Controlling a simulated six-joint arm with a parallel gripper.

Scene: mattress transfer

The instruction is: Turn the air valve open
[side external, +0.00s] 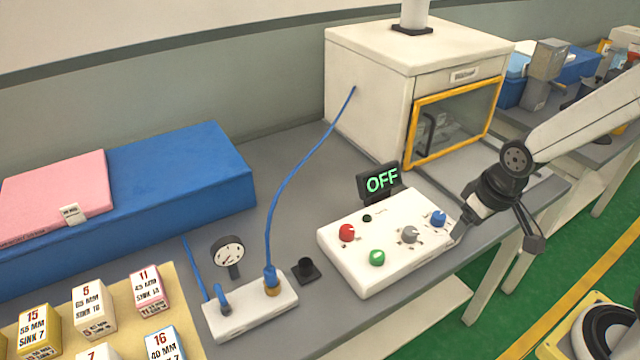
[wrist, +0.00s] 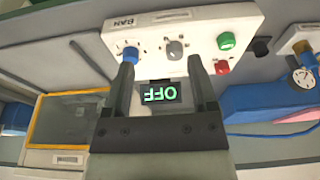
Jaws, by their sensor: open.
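A white manifold block (side external: 248,312) on the grey bench carries a blue lever-like part (side external: 222,296) and a brass fitting (side external: 272,287) with a blue hose (side external: 274,205). A round gauge (side external: 229,252) stands behind it. No readable label marks the air valve. A white control box (side external: 385,262) has a blue knob (side external: 438,218), grey knob (side external: 409,234), red button (side external: 347,232) and green button (side external: 377,257). My gripper (side external: 460,226) is at the box's right end, open and empty. In the wrist view, its fingers (wrist: 161,62) point at the box; the left fingertip is near the blue knob.
A display (side external: 382,182) reading OFF stands behind the box. A white oven (side external: 410,90) with a yellow-framed door is at the back. A black socket (side external: 306,269) sits between manifold and box. Labelled blocks (side external: 93,305) and a blue slab (side external: 180,175) fill the left.

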